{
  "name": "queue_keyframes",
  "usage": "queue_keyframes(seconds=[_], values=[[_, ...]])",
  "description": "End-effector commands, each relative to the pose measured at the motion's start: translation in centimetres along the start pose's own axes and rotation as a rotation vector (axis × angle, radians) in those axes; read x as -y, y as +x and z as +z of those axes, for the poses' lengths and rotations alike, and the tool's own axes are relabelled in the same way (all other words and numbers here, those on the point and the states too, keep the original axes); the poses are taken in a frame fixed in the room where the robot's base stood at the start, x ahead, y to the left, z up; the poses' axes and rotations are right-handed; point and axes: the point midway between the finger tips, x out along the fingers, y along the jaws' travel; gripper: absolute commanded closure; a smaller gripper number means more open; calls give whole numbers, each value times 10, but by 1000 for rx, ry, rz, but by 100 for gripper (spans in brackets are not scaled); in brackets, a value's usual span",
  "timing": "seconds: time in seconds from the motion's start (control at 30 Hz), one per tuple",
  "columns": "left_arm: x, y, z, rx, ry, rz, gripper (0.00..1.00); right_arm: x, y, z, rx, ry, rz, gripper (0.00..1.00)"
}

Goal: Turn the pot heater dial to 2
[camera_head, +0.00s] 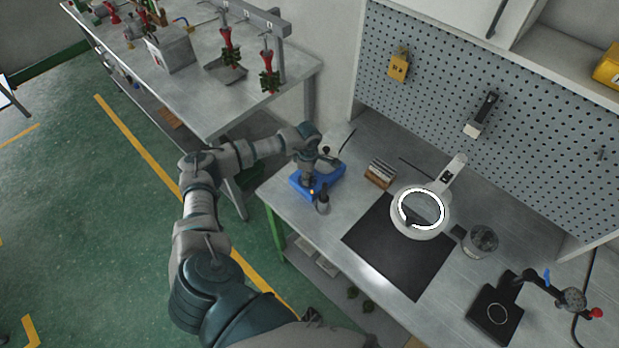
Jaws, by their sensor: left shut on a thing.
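My left arm reaches across to the near left end of the grey workbench. My left gripper (308,178) is over the blue-based device (329,184) and shut on a part of it. The gripper covers that part, and I cannot tell whether it is a dial. A small dark upright piece (322,203) stands at the device's front edge. No dial numbers can be read at this size. My right gripper is not in view.
Right of the device are a small wooden block rack (380,173), a dark mat (400,246), a ring-lit magnifier lamp (443,222), a glass jar (481,241) and a black square unit (495,315). A pegboard (450,75) rises behind. Another bench (190,85) stands upper left.

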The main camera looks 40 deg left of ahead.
Motion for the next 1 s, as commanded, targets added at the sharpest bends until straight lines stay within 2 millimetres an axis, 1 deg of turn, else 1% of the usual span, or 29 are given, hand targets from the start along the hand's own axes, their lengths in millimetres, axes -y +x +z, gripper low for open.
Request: queue_keyframes(seconds=[0.03, 0.33, 0.5, 0.6, 0.9, 0.93, 0.97, 1.0], values=[[0, 2, -6, -13, 20, -2, 100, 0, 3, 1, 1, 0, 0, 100], [-1, 0, -6, -12, 139, 0, 100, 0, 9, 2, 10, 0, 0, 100], [-2, -1, -6, -12, 162, 1, 100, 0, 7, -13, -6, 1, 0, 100], [-2, -2, -6, -12, 166, 2, 100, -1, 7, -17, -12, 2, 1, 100], [-3, -2, -6, -11, 165, 5, 100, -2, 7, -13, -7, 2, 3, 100], [-3, -2, -6, -11, 165, 5, 61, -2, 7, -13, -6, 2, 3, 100], [-3, -2, -6, -11, 165, 5, 53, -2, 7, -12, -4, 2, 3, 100], [-3, -2, -5, -10, 166, 5, 43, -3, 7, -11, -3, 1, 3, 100]])
